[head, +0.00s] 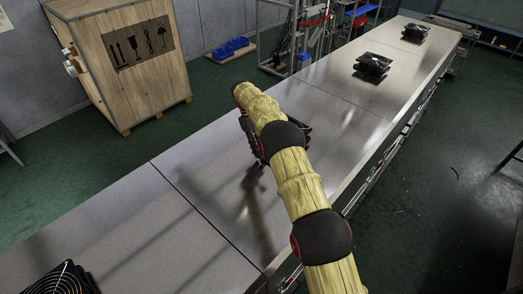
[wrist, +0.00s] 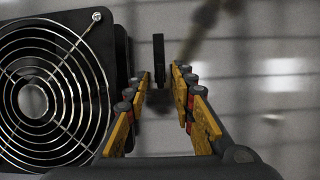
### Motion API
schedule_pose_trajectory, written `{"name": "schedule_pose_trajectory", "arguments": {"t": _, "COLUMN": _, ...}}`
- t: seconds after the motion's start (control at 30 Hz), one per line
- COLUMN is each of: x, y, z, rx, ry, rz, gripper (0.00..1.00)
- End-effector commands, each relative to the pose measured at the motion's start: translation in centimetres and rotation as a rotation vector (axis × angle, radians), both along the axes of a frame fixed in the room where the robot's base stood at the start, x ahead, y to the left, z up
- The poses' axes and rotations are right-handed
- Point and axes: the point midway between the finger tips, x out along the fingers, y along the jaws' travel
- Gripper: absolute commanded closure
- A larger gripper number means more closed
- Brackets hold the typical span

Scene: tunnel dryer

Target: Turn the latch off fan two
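My gripper (wrist: 161,80) is open in the wrist view, its yellow-padded fingers apart. A thin dark upright piece (wrist: 158,60), perhaps the latch, shows between and just beyond the fingertips; I see no contact. Left of the fingers is a black fan (wrist: 40,85) with a round wire guard, its right side partly covered by the left finger. In the head view, my arm hides most of the gripper and whatever is under it. Other black fans stand at the bottom left (head: 62,280), right (head: 373,65) and far right (head: 415,34). I cannot tell which is fan two.
The fans stand on a long, shiny metal top (head: 130,215), which has bare stretches between them. A wooden crate (head: 125,60) stands on the green floor behind it. Blue bins (head: 231,48) and a metal rack (head: 300,35) are farther back.

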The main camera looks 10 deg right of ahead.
Motion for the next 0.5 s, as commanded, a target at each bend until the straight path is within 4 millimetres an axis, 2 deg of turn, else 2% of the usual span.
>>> {"name": "schedule_pose_trajectory", "arguments": {"t": 0.17, "x": 0.4, "y": 0.2, "z": 0.9, "rx": 0.000, "ry": -0.002, "rz": 0.000, "gripper": 0.75}}
{"name": "schedule_pose_trajectory", "arguments": {"t": 0.4, "x": 1.8, "y": 1.1, "z": 4.5, "rx": 0.000, "ry": -0.004, "rz": 0.001, "gripper": 0.75}}
{"name": "schedule_pose_trajectory", "arguments": {"t": 0.5, "x": 2.1, "y": 1.3, "z": 5.5, "rx": -0.001, "ry": -0.002, "rz": -0.001, "gripper": 0.75}}
